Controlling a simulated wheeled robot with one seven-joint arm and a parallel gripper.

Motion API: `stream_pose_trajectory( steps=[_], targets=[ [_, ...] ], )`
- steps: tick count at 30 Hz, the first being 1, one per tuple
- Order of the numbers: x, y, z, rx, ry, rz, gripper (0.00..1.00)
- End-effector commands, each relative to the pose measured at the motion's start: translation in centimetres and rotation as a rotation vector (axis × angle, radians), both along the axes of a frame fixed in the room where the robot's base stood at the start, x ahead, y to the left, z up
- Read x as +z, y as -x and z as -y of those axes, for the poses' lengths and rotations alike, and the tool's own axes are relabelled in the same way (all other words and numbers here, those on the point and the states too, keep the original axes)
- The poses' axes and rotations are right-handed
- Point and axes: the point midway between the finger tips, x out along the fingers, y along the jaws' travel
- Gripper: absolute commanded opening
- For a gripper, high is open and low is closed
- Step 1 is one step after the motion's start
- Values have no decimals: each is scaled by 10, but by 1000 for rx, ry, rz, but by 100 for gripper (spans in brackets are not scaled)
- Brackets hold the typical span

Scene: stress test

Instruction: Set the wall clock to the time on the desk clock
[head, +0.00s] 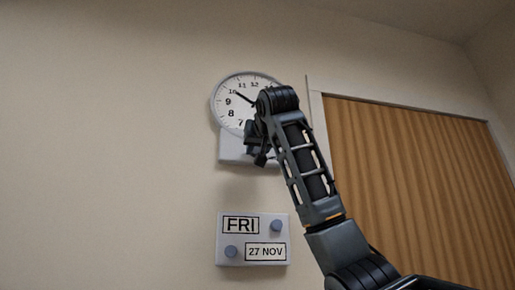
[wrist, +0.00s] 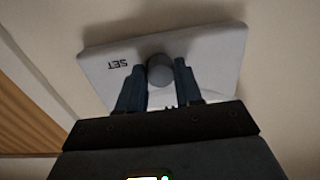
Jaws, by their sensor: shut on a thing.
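The wall clock (head: 230,108) is round and white with black numerals, high on the wall in the head view. One dark hand points near the 10; my arm covers the right part of the dial, so the full reading is hidden. Below it is a pale panel (head: 232,150), which the wrist view shows close up with the word SET (wrist: 117,64). My gripper (wrist: 158,80) is at this panel, its two fingers on either side of a round grey knob (wrist: 159,67), shut on it. The desk clock is not in view.
A day-and-date board (head: 230,264) reading FRI and 27 NOV, with two blue-grey knobs, hangs on the wall below. A wooden door (head: 420,170) in a pale frame is to the right. The wall to the left is bare.

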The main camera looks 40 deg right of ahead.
Motion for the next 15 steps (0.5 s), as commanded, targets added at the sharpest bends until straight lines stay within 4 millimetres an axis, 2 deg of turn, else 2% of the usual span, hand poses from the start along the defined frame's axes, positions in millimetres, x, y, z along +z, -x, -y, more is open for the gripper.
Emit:
stream_pose_trajectory(
  steps=[1,6,15],
  targets=[
    [0,0,0,0,0,0,21],
    [0,0,0,0,0,0,4],
    [0,0,-1,2,-31,20,4]
  ],
)
